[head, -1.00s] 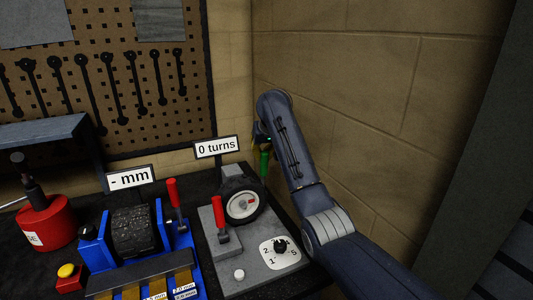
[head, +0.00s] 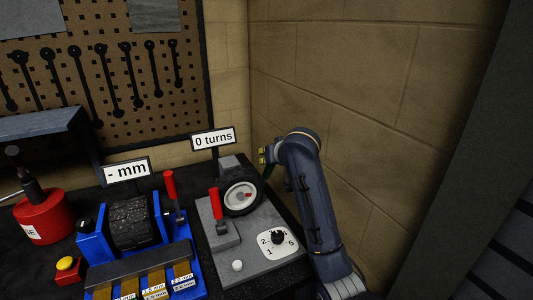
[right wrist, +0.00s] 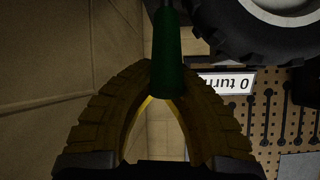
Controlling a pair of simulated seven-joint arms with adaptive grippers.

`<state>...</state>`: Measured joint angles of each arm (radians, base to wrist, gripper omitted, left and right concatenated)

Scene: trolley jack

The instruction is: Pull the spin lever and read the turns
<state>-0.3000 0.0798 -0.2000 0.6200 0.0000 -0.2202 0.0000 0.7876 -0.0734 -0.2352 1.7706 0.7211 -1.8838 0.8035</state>
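The green handle of the spin lever (right wrist: 167,55) shows in the right wrist view, between the fingertips of my right gripper (right wrist: 168,72). The fingers lean inward and appear shut on it. The wheel has a black tyre and a pale hub with a red mark. The sign (head: 213,140) behind it reads "0 turns"; it appears upside down in the right wrist view (right wrist: 226,81). My left gripper is not in view.
A red-handled lever (head: 216,204) and a numbered dial (head: 278,239) are on the grey plate before the wheel. A blue fixture (head: 95,249), a "- mm" sign (head: 127,171) and a red jack (head: 44,216) stand left. A block wall (head: 350,90) rises close on the right.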

